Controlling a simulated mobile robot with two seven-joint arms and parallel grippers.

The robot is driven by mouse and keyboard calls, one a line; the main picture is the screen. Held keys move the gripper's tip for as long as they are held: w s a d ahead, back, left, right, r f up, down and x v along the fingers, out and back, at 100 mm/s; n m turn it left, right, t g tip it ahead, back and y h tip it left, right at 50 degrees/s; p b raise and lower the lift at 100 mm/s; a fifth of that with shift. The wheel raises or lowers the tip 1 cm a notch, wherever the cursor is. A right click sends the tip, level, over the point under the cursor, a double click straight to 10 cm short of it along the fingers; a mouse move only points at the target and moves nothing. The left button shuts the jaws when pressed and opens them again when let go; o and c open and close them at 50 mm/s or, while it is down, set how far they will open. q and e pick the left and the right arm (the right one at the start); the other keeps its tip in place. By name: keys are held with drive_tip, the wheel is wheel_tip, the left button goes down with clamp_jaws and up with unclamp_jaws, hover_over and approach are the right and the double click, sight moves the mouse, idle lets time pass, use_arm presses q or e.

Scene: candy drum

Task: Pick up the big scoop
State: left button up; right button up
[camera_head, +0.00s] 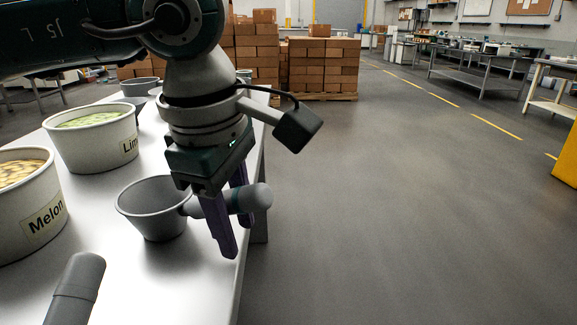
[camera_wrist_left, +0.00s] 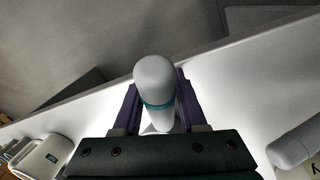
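A scoop with a round grey cup (camera_head: 152,210) sits on the metal table near its right edge. Its pale grey handle (camera_head: 254,197) with a teal ring points right, past the edge. My left gripper (camera_head: 232,248) points down, with its purple fingers on either side of the handle. In the left wrist view, the handle (camera_wrist_left: 155,78) lies between the fingers (camera_wrist_left: 155,110) with narrow gaps beside it. The fingers look open; contact is hard to judge. My right gripper is not in view.
Tubs labelled Melon (camera_head: 42,217) and Lime (camera_head: 95,140) stand on the table (camera_head: 110,235) at left. Another grey handle (camera_head: 77,290) shows at the bottom left. Stacked boxes (camera_head: 322,68) stand behind. The floor at right is clear.

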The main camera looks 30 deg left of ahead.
use_arm(q)
clamp_jaws()
drive_tip(key=shift+r, duration=0.15)
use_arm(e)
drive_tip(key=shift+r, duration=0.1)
